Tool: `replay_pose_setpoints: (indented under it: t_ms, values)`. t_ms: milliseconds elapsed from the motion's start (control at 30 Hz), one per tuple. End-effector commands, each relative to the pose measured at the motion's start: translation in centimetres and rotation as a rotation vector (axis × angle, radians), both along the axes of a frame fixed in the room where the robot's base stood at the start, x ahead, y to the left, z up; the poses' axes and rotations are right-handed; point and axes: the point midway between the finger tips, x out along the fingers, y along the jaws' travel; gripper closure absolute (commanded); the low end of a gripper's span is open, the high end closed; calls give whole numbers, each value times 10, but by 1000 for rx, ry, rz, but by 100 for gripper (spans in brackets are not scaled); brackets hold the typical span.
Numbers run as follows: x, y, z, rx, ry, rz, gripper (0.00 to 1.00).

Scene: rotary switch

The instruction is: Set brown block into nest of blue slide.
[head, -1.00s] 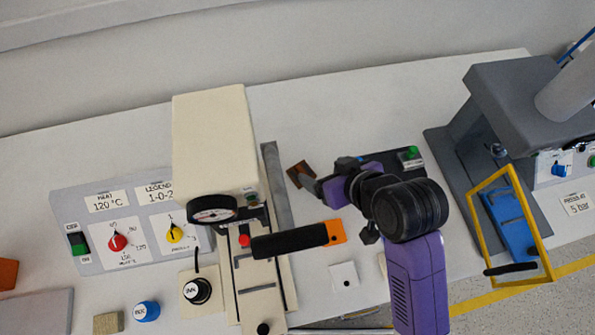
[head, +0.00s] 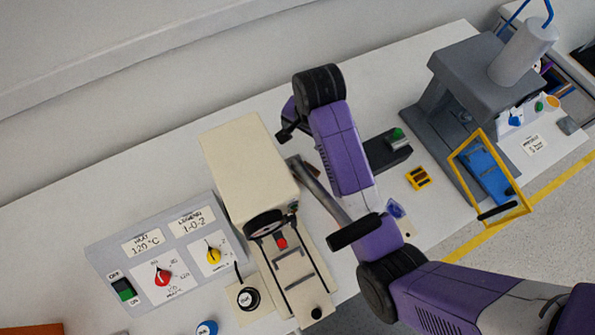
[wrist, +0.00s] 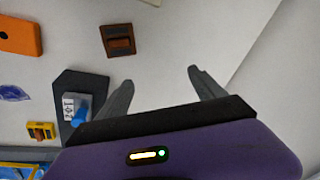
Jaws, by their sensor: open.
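The brown block (wrist: 120,46) lies on the white bench top in the wrist view, dark brown with a lighter reddish-brown band across it. In the head view it is mostly hidden behind my arm. The blue slide (head: 489,175) sits at the foot of the grey press, inside a yellow guard frame. Its nest cannot be made out clearly. My gripper (wrist: 162,88) is open, with nothing between its fingers, and the block is apart from them, above in the wrist picture.
The grey press (head: 470,65) stands at the right; the yellow frame (head: 460,182) surrounds its slide. A cream press (head: 245,165) stands left of my arm. An orange piece (wrist: 20,36) lies nearby.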

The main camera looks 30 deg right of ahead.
Motion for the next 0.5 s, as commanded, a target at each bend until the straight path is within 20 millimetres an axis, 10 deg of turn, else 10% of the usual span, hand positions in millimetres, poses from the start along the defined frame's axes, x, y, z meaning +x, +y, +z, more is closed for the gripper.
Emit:
replay_pose_setpoints:
  t_ms: [500]
  values:
    - [-54,7,-15,54,262,-172,22]
